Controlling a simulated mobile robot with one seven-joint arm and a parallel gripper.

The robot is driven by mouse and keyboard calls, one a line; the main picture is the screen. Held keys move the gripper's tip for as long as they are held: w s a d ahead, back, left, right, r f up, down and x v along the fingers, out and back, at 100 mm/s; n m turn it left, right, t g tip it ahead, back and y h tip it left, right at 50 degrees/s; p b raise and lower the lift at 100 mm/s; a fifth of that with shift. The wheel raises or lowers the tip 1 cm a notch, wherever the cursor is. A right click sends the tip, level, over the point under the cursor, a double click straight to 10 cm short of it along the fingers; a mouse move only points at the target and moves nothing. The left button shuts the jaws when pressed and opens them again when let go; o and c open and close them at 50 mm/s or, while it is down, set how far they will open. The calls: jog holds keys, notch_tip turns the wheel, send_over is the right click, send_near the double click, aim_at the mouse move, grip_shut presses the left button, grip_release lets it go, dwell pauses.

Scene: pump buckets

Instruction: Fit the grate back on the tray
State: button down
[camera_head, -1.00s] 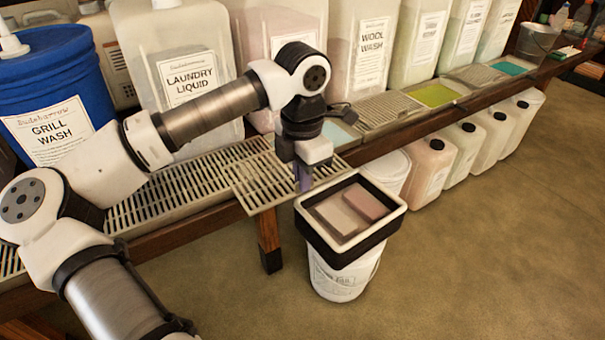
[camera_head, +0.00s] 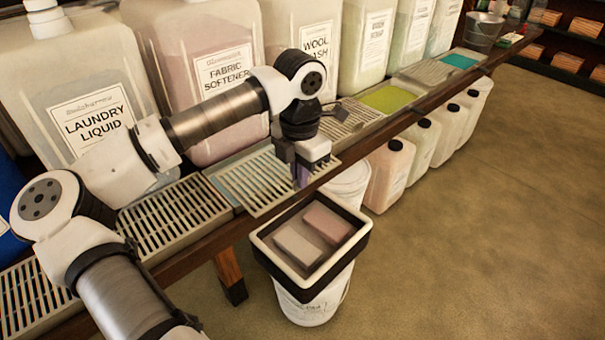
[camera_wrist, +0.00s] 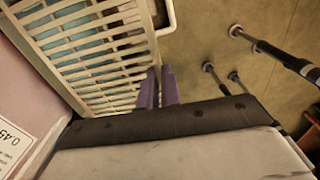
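My gripper (camera_head: 303,178) is shut on the right, front-side edge of a pale slotted grate (camera_head: 262,182). In the wrist view the purple fingers (camera_wrist: 160,88) pinch the rim of the grate (camera_wrist: 95,45). The grate lies over the tray (camera_head: 221,190) with blue liquid, which shows through the slots. Most of the tray is hidden under the grate. The grate looks slightly skewed and its front edge juts past the bench edge. I cannot tell whether it touches the tray rim.
A white bucket (camera_head: 315,300) carrying a black-rimmed box (camera_head: 263,250) with two blocks stands on the floor in front. Large labelled jugs (camera_head: 205,75) line the back. Other grated trays (camera_head: 172,215) sit left, and a green tray (camera_head: 387,98) right. Open floor lies right.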

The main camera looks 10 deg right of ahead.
aim_at(275, 167)
jog(key=shift+w+a+f+p, duration=0.15)
jog(key=shift+w+a+p, duration=0.1)
jog(key=shift+w+a, duration=0.7)
jog(key=shift+w+a+f+p, duration=0.2)
jog(key=shift+w+a, duration=0.45)
jog(key=shift+w, duration=0.6)
jog(key=shift+w+a+f+p, duration=0.1)
jog(key=shift+w+a+p, duration=0.2)
jog(key=shift+w+a, duration=0.65)
jog(key=shift+w+d+f+b, duration=0.15)
jog(key=shift+f+b, duration=0.1)
jog(key=shift+b, duration=0.05)
jog(key=shift+f, duration=0.3)
jog(key=shift+f+b, duration=0.2)
jog(key=shift+b, duration=0.2)
jog(key=shift+f+b, duration=0.45)
jog(key=shift+f, duration=0.05)
jog(key=shift+f, duration=0.3)
jog(key=c, duration=1.5)
grip_release()
jog(key=shift+c, duration=0.2)
